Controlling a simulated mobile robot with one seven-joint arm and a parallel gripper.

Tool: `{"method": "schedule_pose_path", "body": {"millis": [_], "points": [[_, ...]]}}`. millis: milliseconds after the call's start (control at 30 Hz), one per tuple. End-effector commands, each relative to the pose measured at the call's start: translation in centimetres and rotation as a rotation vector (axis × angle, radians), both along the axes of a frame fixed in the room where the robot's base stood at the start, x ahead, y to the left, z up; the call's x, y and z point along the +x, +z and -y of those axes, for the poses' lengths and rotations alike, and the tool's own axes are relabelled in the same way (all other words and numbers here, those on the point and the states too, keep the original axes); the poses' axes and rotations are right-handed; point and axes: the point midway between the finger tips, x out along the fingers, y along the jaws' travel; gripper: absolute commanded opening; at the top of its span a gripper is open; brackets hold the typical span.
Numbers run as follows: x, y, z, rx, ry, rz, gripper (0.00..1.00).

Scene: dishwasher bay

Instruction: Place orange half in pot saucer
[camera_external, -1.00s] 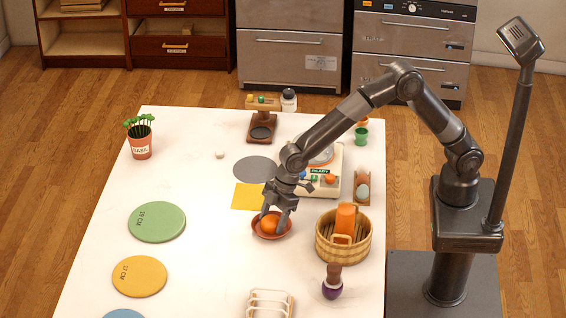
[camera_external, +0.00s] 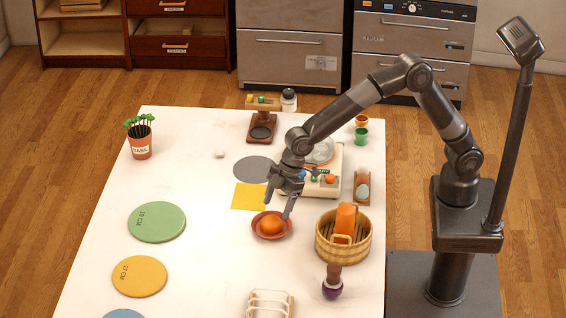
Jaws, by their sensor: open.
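The orange half (camera_external: 271,224) rests inside the reddish-brown pot saucer (camera_external: 257,233) near the middle of the white table. My gripper (camera_external: 279,204) is open and empty, just above and slightly to the right of the orange half. Its fingers point down, and they appear clear of the fruit. The far rim of the saucer is partly hidden behind the orange half and my fingers.
A scale (camera_external: 331,184) is behind my gripper. A yellow square (camera_external: 249,197) and grey disc (camera_external: 254,169) lie behind the saucer. The table left of the saucer is clear up to the green disc (camera_external: 157,222).

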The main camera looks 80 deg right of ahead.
Motion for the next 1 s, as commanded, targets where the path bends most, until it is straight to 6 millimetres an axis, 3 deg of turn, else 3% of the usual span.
{"method": "schedule_pose_path", "body": {"millis": [100, 300, 700, 867, 1000], "points": [[-0.7, 2.5, 0.7, 0.001, 0.0, 0.002, 0.7], [-1.5, 5.2, 1.6, 0.0, 0.0, 0.0, 0.7], [-2.2, 6.6, 2.4, -0.002, -0.01, 0.001, 0.7], [-4.3, 9.1, 5.8, -0.015, -0.07, 0.018, 0.7], [-7.7, 11.8, 10.4, -0.029, -0.161, 0.033, 0.7]]}}
